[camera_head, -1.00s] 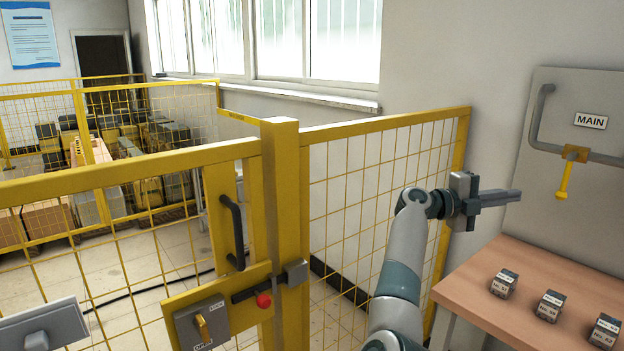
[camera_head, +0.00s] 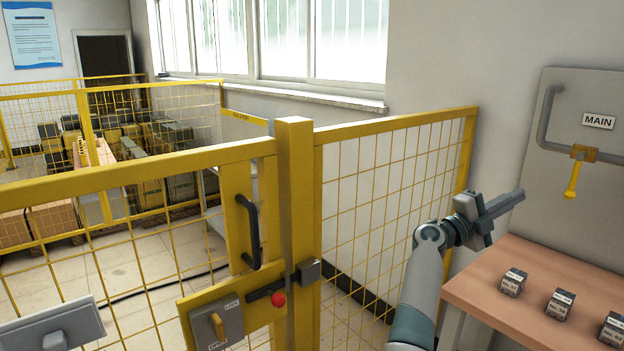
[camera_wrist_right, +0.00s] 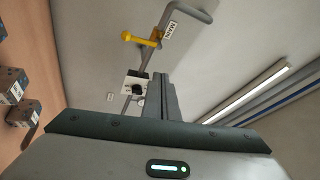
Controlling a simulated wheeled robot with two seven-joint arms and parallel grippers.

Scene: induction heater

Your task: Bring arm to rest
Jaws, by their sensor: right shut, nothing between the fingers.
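My right arm comes up from the bottom in the head view. Its gripper (camera_head: 506,204) is shut and empty, held above the left end of the wooden table, in front of the grey wall. The fingers point to the right and slightly up. In the right wrist view the shut fingers (camera_wrist_right: 162,98) point toward the grey panel. My left gripper is not in view.
The wooden table (camera_head: 480,282) carries several small labelled blocks (camera_head: 512,281). Behind it stands a grey panel with a MAIN sign (camera_head: 598,121), a bent pipe and a yellow handle (camera_head: 573,180). A yellow mesh fence (camera_head: 395,190) with a gate and lock box (camera_head: 217,322) stands to the left.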

